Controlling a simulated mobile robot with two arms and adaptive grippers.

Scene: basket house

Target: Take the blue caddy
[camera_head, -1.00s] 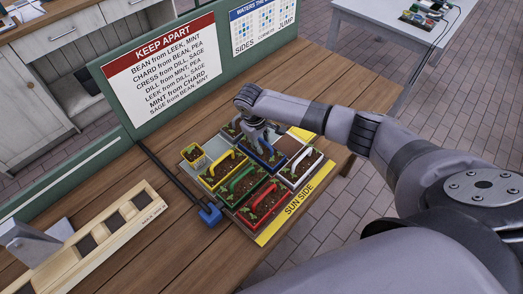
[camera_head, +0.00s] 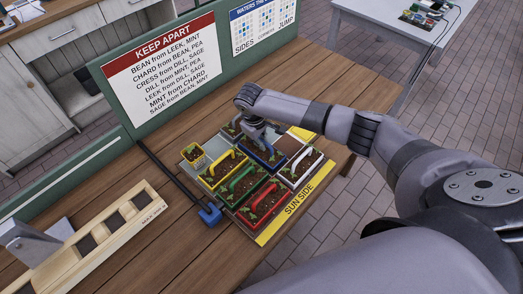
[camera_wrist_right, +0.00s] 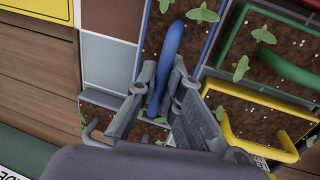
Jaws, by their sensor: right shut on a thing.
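The blue caddy (camera_head: 272,160) is a soil-filled tray with seedlings and a blue arched handle, set among other caddies on the tray on the table. My right gripper (camera_head: 258,142) reaches down over it from the upper right in the head view. In the right wrist view the fingers of my right gripper (camera_wrist_right: 160,100) are shut on the blue handle (camera_wrist_right: 166,65). The caddy's soil (camera_wrist_right: 185,30) and blue rim show beyond the fingers. I cannot tell whether the caddy is clear of the tray. My left gripper is not in view.
Yellow (camera_head: 213,180), green (camera_head: 233,195), red (camera_head: 252,212) and white (camera_head: 310,157) handled caddies crowd around it. A sign board (camera_head: 160,65) stands behind. A wooden rack (camera_head: 90,240) lies at left, and a blue-ended black rod (camera_head: 210,213) runs beside the tray.

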